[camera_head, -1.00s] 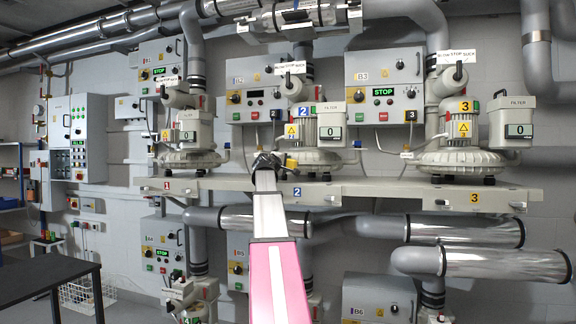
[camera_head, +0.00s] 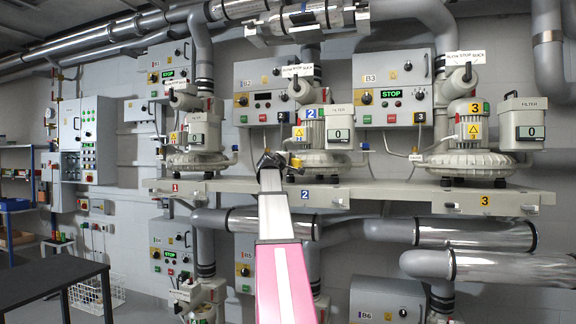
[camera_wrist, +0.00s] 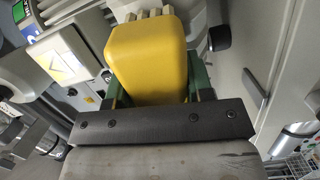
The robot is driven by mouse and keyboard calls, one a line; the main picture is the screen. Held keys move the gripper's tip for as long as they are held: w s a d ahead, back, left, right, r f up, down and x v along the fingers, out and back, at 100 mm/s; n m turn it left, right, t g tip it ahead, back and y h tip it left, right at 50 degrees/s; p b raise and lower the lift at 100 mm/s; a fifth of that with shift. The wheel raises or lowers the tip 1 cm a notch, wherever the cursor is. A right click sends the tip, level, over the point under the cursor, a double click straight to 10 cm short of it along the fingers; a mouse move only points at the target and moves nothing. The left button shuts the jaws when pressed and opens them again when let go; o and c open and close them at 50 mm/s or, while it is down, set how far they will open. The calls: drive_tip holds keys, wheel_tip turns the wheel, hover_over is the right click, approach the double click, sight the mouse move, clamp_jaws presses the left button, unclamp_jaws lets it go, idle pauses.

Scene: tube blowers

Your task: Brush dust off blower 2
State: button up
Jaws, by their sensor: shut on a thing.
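Blower 2 (camera_head: 324,157) is a grey-cream machine on the shelf, in the middle of the head view. It has a blue number 2 tag and a yellow warning label. My gripper (camera_head: 282,161) is in front of its lower left side. It is shut on a yellow block-shaped thing, seemingly the brush (camera_wrist: 147,58), held between green fingers in the wrist view. A pale ridged strip shows just beyond the yellow block; I cannot tell whether it is bristles or part of the blower. Contact with blower 2 and dust on it cannot be made out.
Blower 1 (camera_head: 196,158) stands left and blower 3 (camera_head: 467,157) right on the same shelf (camera_head: 390,194). Control box B2 (camera_head: 262,78) hangs behind, its display dark; B1 and B3 read STOP. Pipes (camera_head: 480,234) run below the shelf. A dark table (camera_head: 45,275) is at lower left.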

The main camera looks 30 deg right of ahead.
sight(294, 162)
drive_tip(key=shift+s+d, duration=0.5)
drive_tip(key=shift+s, duration=0.35)
drive_tip(key=shift+s+d, duration=0.45)
drive_tip(key=shift+s, duration=0.4)
drive_tip(key=shift+s+d, duration=0.5)
drive_tip(key=shift+s, duration=0.35)
drive_tip(key=shift+s+d, duration=0.1)
drive_tip(key=shift+d, duration=0.05)
drive_tip(key=shift+w+a, duration=0.3)
drive_tip(key=shift+w, duration=0.3)
drive_tip(key=shift+w+a, duration=0.3)
drive_tip(key=shift+w, duration=0.3)
drive_tip(key=shift+w+a, duration=0.65)
drive_tip(key=shift+w, duration=0.35)
drive_tip(key=shift+w+a, duration=0.65)
drive_tip(key=shift+w, duration=0.3)
drive_tip(key=v, duration=0.6)
